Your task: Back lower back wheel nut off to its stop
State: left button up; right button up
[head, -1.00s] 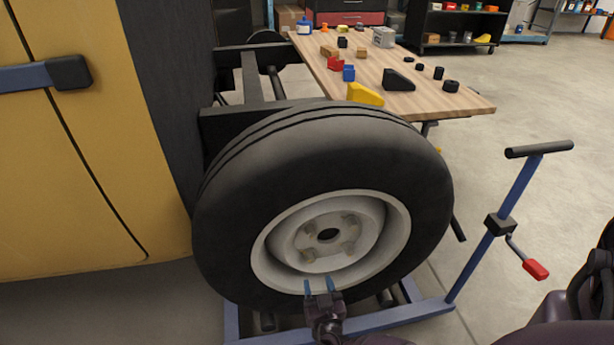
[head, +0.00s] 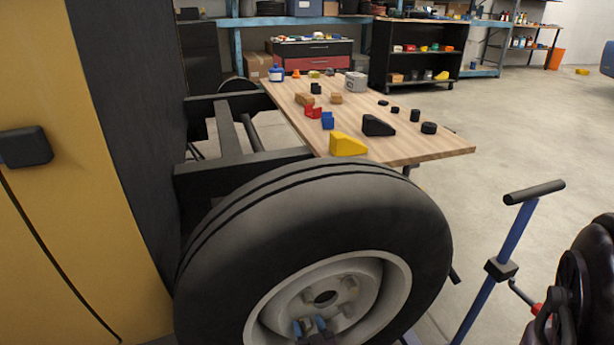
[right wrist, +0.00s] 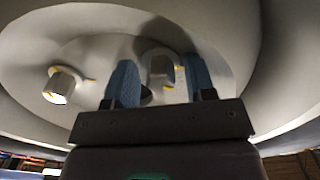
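The wheel (head: 330,215) is a black tyre on a pale rim, with a dark centre hole and several nuts around its hub. My right gripper (head: 309,326) reaches into the lower part of the rim, just below the hub. In the right wrist view, the two blue fingertips of my right gripper (right wrist: 161,82) stand apart. One wheel nut (right wrist: 161,68) shows in the gap between them, with no clear contact. Another wheel nut (right wrist: 64,85) is to the left, outside the fingers. My left gripper is not in view.
A blue stand with a black handle (head: 535,192) rises right of the wheel. A wooden table (head: 440,146) behind it holds a yellow wedge (head: 347,145), a black wedge (head: 377,126) and small parts. The yellow cab (head: 60,230) is at left. Open floor lies right.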

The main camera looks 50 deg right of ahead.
jog(key=c, duration=0.9)
jog(key=shift+n, duration=0.4)
jog(key=n, duration=0.9)
jog(key=shift+n, duration=0.4)
jog(key=n, duration=0.3)
jog(key=shift+n, duration=0.3)
jog(key=n, duration=0.3)
jog(key=shift+w+n, duration=0.1)
jog(key=shift+n, duration=0.2)
jog(key=n, duration=0.6)
jog(key=shift+n, duration=0.6)
